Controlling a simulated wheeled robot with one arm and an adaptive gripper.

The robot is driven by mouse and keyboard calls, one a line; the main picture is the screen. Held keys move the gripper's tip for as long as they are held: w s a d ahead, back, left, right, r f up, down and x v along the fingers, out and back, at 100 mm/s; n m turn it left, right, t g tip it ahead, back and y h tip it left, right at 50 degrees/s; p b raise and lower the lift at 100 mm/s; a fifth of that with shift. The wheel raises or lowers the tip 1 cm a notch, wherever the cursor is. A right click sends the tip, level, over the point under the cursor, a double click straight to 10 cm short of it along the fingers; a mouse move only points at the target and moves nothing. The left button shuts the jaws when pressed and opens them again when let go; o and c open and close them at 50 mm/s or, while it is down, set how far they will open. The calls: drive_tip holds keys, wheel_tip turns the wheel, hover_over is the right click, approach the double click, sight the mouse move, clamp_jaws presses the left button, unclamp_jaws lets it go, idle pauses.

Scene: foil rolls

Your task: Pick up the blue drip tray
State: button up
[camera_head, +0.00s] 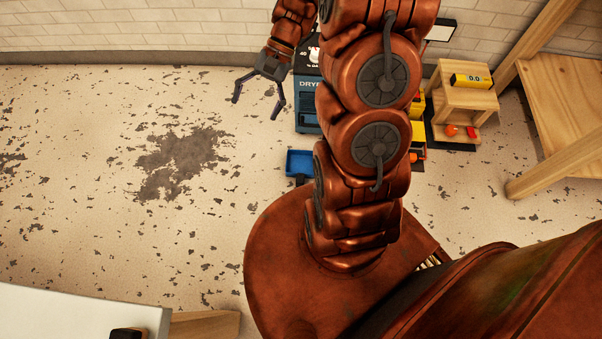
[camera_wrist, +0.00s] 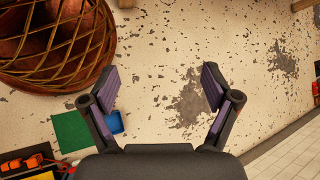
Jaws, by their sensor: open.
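The blue drip tray (camera_head: 298,163) lies on the floor in the head view, in front of a dark blue cabinet and partly hidden by my arm. In the wrist view a blue tray shape (camera_wrist: 116,123) shows beside a green mat, partly hidden behind the left finger. My gripper (camera_head: 256,108) is above the floor, up and to the left of the tray in the head view. Its two fingers (camera_wrist: 160,84) are spread wide in the wrist view, with nothing but bare floor seen between them.
The dark blue cabinet (camera_head: 306,108) stands near the brick wall. A wooden stand (camera_head: 467,100) with a yellow meter (camera_head: 471,81) is to the right, by a wooden table (camera_head: 565,100). A green mat (camera_wrist: 72,131) lies beside the tray. The stained floor (camera_head: 100,120) at left is open.

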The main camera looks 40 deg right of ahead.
drive_tip(key=w+d+f+m+t+y+b, duration=0.1)
drive_tip(key=w+d+f+m+b, duration=0.15)
drive_tip(key=f, duration=0.55)
drive_tip(key=w+d+f+m+t+y+b, duration=0.1)
drive_tip(key=w+d+f+m+t+b, duration=0.15)
drive_tip(key=f, duration=0.45)
drive_tip(key=m+t+b, duration=0.8)
drive_tip(key=m+b, duration=0.4)
drive_tip(key=b, duration=0.3)
approach(300, 178)
drive_tip(key=shift+w+a+f+h, duration=0.2)
drive_tip(key=shift+w+a+f, duration=0.15)
drive_tip(key=shift+w, duration=0.1)
drive_tip(key=shift+w+a+f+h, duration=0.2)
drive_tip(key=shift+w+a, duration=0.15)
drive_tip(key=shift+w, duration=0.1)
drive_tip(key=shift+w+a+f+b, duration=0.15)
drive_tip(key=shift+a+f+b, duration=0.1)
drive_tip(key=shift+f+b, duration=0.1)
drive_tip(key=b+x, duration=0.1)
drive_tip(key=x, duration=0.2)
drive_tip(key=b+x, duration=0.2)
drive_tip(key=x, duration=0.1)
drive_tip(key=shift+s+a+r, duration=0.1)
drive_tip(key=shift+s+a, duration=0.15)
drive_tip(key=shift+w+a, duration=0.35)
